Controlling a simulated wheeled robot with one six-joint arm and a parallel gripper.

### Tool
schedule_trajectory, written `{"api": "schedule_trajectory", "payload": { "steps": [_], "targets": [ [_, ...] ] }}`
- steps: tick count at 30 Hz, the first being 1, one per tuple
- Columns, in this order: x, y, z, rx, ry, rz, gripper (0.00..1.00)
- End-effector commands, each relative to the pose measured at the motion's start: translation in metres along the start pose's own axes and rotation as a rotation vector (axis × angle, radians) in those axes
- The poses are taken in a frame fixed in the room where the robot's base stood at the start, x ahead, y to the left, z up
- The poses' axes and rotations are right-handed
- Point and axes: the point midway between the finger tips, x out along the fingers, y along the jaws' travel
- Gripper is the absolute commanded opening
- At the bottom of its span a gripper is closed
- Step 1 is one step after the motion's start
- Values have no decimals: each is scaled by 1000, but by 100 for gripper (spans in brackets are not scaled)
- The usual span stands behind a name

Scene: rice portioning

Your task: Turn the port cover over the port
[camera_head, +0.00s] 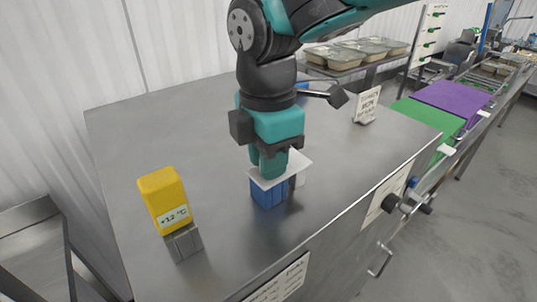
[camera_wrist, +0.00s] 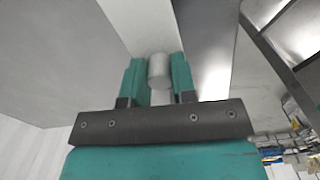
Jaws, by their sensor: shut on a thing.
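A thin white plate (camera_head: 299,160), which looks like the port cover, lies over a blue block (camera_head: 266,196) on the steel table. My gripper (camera_head: 269,173) points down onto the plate. In the wrist view my gripper (camera_wrist: 159,78) is shut on a grey round knob (camera_wrist: 159,70), with the white plate (camera_wrist: 135,18) beyond it. The port itself does not show; the plate and gripper hide the top of the block. I cannot tell how far the plate is turned.
A yellow device (camera_head: 163,192) reading +12 °C stands in a grey holder (camera_head: 184,242) to the left. A small sign (camera_head: 367,105) stands at the back right of the table (camera_head: 125,135). Trays of food (camera_head: 340,60) sit on a counter behind. The table's middle left is clear.

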Motion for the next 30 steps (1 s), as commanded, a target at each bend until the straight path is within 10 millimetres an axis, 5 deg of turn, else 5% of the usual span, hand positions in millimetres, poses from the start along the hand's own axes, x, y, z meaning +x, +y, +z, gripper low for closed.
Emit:
{"api": "schedule_trajectory", "payload": {
  "steps": [2, 3, 6, 20, 25, 30],
  "targets": [
    [0, -1, -1, -4, 1, -2, 0],
    [0, -1, -1, -4, 1, -2, 34],
    [0, -1, 0, -3, 1, -2, 51],
    [-2, 0, 0, 0, 1, 0, 51],
    [-23, 1, 0, 0, 2, 5, 51],
    [-65, 0, 0, -1, 3, 7, 51]
  ]
}}
